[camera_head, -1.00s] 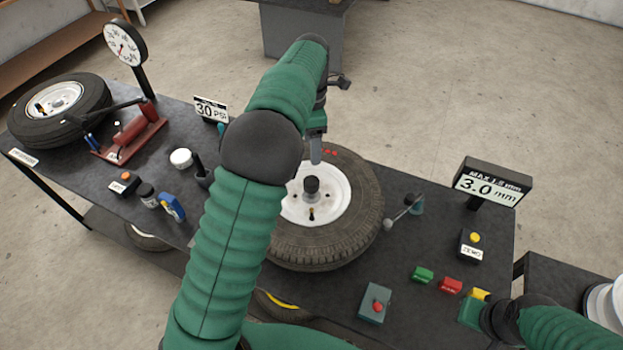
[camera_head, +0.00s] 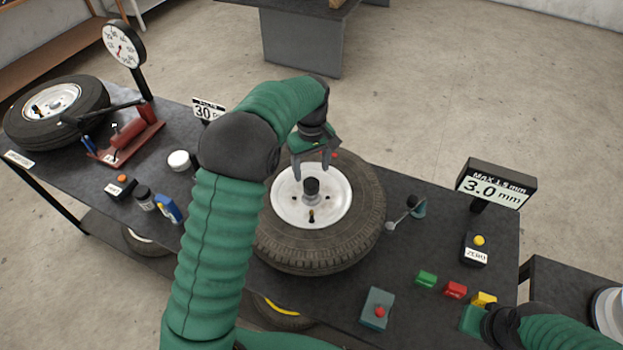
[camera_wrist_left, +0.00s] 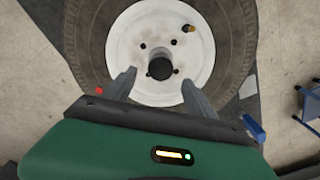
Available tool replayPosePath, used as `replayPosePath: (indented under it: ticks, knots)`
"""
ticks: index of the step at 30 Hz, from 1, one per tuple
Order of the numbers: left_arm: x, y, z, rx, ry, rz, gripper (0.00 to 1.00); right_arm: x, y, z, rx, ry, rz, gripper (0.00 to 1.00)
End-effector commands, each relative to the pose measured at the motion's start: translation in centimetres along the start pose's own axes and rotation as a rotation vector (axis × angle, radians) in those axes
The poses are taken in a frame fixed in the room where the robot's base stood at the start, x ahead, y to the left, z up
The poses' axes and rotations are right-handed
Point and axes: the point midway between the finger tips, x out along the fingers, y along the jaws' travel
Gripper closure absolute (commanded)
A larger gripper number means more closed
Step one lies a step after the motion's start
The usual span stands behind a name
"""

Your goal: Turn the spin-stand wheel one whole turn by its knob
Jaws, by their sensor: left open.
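The spin-stand wheel (camera_head: 265,240) lies flat at mid-bench, a black tyre around a white rim (camera_head: 332,205). A black cylindrical knob-like hub (camera_head: 312,186) stands at its centre; it also shows in the left wrist view (camera_wrist_left: 159,67). A small brass valve (camera_wrist_left: 189,28) sits on the rim. A red mark (camera_head: 334,155) shows at the tyre's far side. My left gripper (camera_head: 311,173) is open above the wheel, fingers pointing down, one on each side of the hub in the wrist view (camera_wrist_left: 158,80); contact cannot be told.
A dial indicator (camera_head: 406,212) stands close to the tyre's right side. A 3.0 mm display (camera_head: 493,185), a zero button box (camera_head: 475,250) and coloured blocks (camera_head: 455,290) are at right. A red-button box (camera_head: 376,309) is in front. Another tyre (camera_head: 90,105) lies left.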

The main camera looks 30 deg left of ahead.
Motion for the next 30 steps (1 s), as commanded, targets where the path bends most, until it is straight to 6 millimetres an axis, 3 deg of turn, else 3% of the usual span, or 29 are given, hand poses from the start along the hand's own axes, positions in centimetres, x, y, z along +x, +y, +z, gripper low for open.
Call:
replayPosePath:
  ticks: [3,9,18,30]
  knots:
    - [2.7,-0.1,0.1,-0.001,-0.004,-0.004,0.35,-0.6,0.0,-0.1,0.000,0.000,0.000,1.00]
    - [5.5,-0.1,0.0,-0.001,-0.001,-0.001,0.35,-1.0,0.0,-0.2,0.000,0.000,0.000,1.00]
    - [5.9,-0.1,0.0,-0.002,0.000,0.000,0.35,-0.9,0.0,-0.2,0.000,0.000,0.000,1.00]
    - [5.9,0.0,0.0,-0.002,0.000,0.000,0.88,-0.9,0.0,-0.2,0.000,0.000,0.000,1.00]
